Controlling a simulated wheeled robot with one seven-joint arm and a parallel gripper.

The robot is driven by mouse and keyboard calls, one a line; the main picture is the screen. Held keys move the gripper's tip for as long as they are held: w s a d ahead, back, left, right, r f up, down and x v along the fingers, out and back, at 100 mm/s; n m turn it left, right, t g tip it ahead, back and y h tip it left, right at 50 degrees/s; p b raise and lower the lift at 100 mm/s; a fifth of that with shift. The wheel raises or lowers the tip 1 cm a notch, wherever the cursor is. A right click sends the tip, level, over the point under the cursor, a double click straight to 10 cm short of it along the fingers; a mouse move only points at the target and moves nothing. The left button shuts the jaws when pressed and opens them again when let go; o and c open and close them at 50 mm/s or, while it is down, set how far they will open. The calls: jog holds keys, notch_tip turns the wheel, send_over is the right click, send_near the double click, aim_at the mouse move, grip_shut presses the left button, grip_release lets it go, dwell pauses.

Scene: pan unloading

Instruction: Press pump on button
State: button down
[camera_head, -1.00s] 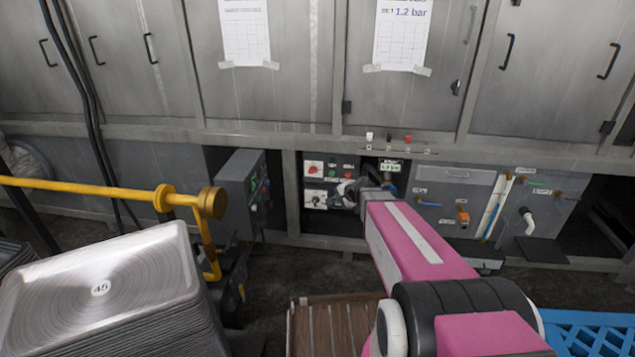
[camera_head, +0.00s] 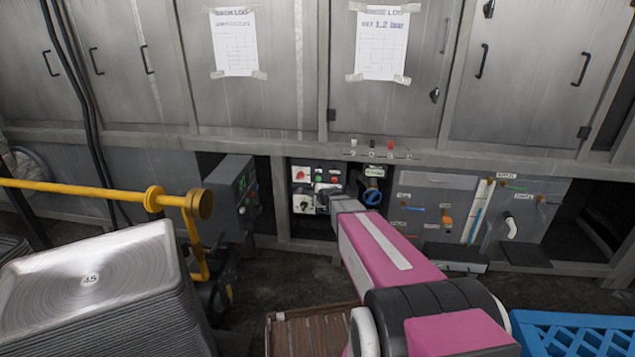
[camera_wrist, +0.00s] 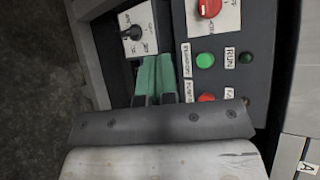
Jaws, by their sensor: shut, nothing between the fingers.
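The pump control panel (camera_head: 301,187) is in the lower cabinet row in the head view. In the wrist view, a green button (camera_wrist: 204,60) sits on the dark panel, with a red button (camera_wrist: 206,98) below it in the picture. Small labels, too blurred to read surely, stand beside both. My gripper (camera_wrist: 156,58) is shut and empty, its green fingers side by side, left of the green button in the picture. I see a gap across the picture between them; depth is unclear. In the head view my gripper (camera_head: 325,190) is in front of the panel, hiding part of it.
A red rotary knob (camera_wrist: 209,7) and a black selector switch (camera_wrist: 133,32) are close to my fingers. A lamp labelled RUN (camera_wrist: 245,58) is beside the green button. In the head view a grey control box (camera_head: 232,195) and yellow pipe (camera_head: 80,190) stand left.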

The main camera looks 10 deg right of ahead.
send_near(317, 182)
jog(key=shift+w+a+f, duration=0.2)
jog(key=shift+w+a, duration=0.15)
jog(key=shift+a, duration=0.45)
jog(key=shift+w+a+f, duration=0.2)
jog(key=shift+w+a, duration=0.15)
jog(key=shift+a, duration=0.4)
jog(key=shift+w+a+f, duration=0.2)
jog(key=shift+w+a, duration=0.15)
jog(key=shift+a, duration=0.45)
jog(key=shift+w, duration=0.15)
jog(key=shift+w+d, duration=0.15)
jog(key=shift+w, duration=0.15)
jog(key=shift+w+d, duration=0.2)
jog(key=shift+w, duration=0.25)
dwell(0.9)
jog(key=shift+s, duration=0.15)
jog(key=shift+s+a, duration=0.3)
jog(key=shift+s, duration=0.45)
jog(key=shift+s, duration=0.1)
jog(key=s, duration=0.1)
jog(key=s+a, duration=0.1)
jog(key=s, duration=0.2)
jog(key=shift+s+a, duration=0.3)
